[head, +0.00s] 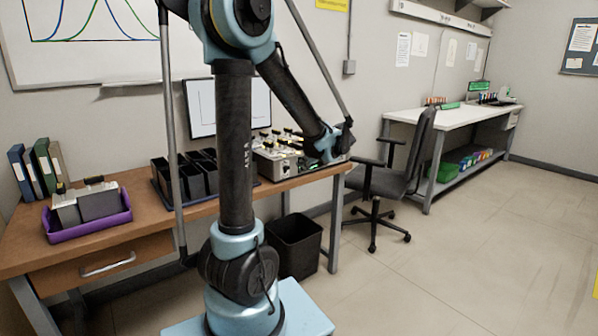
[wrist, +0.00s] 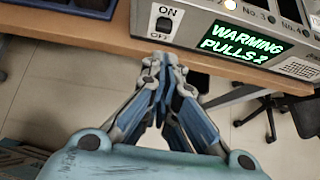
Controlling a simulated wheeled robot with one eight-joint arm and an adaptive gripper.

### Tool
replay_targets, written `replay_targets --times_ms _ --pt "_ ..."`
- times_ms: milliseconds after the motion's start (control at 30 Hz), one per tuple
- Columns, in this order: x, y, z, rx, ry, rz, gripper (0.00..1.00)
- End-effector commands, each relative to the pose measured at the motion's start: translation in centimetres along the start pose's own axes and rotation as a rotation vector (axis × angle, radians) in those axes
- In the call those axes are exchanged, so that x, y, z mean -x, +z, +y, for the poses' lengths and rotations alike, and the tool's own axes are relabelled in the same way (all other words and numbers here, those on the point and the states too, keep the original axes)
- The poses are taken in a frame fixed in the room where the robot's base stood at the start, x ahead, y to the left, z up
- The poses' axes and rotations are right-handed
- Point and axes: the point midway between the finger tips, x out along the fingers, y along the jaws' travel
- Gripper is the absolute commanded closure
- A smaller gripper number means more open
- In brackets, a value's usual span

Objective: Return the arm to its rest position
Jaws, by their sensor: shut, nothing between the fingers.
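My arm rises from its blue base and bends over, with the forearm pointing down to the right in the head view. My gripper (head: 325,143) is in front of the grey machine (head: 275,163) at the right end of the wooden desk. In the wrist view my gripper (wrist: 161,65) is shut and empty, its fingertips close to the desk edge below the machine's ON/OFF switch (wrist: 164,24). I cannot tell whether the tips touch the machine.
A black waste bin (head: 296,245) stands below. An office chair (head: 385,182) is to the right. The floor further right is clear.

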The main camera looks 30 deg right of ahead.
Motion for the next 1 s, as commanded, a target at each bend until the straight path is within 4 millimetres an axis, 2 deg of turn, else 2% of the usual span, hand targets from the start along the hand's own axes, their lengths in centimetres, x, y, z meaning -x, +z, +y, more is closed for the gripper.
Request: replay_targets --times_ms 667,767,833,1000 --pt "-0.1 0.3 0.7 0.013 0.010 0.003 1.00" --pt "-0.5 0.7 2.1 0.063 0.026 0.017 1.00" --pt "-0.9 1.1 4.0 0.137 0.049 0.038 1.00" --pt "-2.1 2.1 10.8 0.413 0.136 0.103 1.00"
